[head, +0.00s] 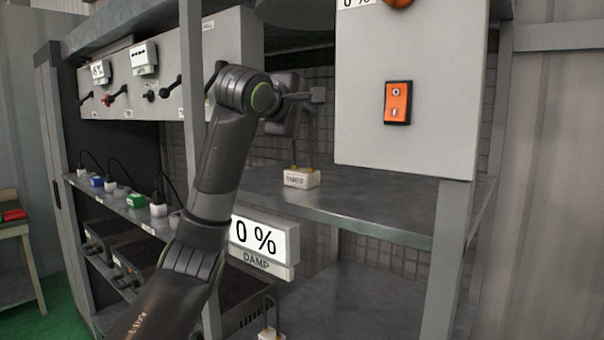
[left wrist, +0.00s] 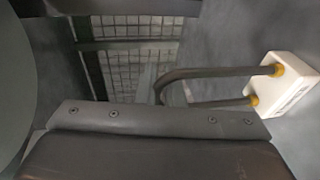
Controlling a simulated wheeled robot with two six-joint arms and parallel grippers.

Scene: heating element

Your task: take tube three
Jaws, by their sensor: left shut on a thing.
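Tube three is a thin dark metal U-shaped rod on a white base (head: 302,179) whose label appears to read "THREE". It is at the middle metal shelf (head: 345,196), base down and roughly upright. I cannot tell whether the base touches the shelf. My left gripper (head: 308,97) is shut on the upper part of the rod, above the base. In the left wrist view the bent rod (left wrist: 205,73) runs right to its yellow collars and white base (left wrist: 290,85). The exact grip point is hidden. My right gripper is not in view.
A grey box with an orange switch (head: 398,103) hangs right of the gripper. A shelf post (head: 193,90) stands to the left. Below the shelf edge is a "0 %" DAMP display (head: 262,240). Another white-based element (head: 270,334) stands lower down. Plugs (head: 136,200) line the left shelf.

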